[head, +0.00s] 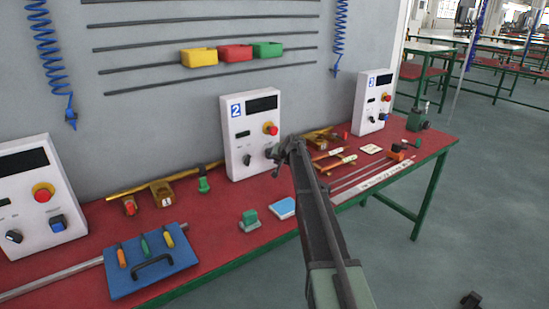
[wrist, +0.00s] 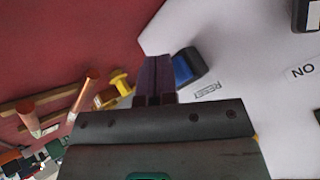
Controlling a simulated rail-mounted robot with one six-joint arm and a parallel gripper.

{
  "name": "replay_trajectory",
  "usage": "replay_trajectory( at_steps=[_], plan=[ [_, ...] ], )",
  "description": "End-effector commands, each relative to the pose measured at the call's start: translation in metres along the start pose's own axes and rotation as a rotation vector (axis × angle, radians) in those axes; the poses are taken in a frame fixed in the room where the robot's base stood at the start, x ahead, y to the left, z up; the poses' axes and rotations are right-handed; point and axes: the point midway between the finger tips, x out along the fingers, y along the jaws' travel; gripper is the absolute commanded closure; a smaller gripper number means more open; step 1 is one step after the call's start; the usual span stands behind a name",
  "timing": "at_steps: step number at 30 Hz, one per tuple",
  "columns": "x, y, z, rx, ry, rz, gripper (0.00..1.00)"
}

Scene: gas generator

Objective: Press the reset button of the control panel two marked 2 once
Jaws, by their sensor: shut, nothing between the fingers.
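Control panel two (head: 240,110) is a white box marked 2 with a dark display, a red knob (head: 270,128) and a dark knob (head: 247,160). Its face fills the right of the wrist view. The blue reset button (wrist: 188,66) protrudes there beside a RESET label (wrist: 207,90). My gripper (wrist: 156,62) is shut and empty, its dark fingertips just left of the button. I cannot tell whether they touch it. In the head view my gripper (head: 277,154) is at the panel's lower right and hides the button.
Panel three (head: 373,100) stands to the right, and another panel (head: 38,190) to the left. Tools and brass parts lie on the red bench (head: 215,220). A blue tool board (head: 150,272) and a green block (head: 250,220) are nearer the front.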

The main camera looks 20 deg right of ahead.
Motion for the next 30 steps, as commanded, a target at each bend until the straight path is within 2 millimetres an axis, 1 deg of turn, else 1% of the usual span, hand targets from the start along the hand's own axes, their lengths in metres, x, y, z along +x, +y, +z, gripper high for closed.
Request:
replay_trajectory(
  at_steps=[30],
  plan=[
    [0.0073,-0.0052,-0.0054,0.0,0.0,0.0,1.0]
  ],
)
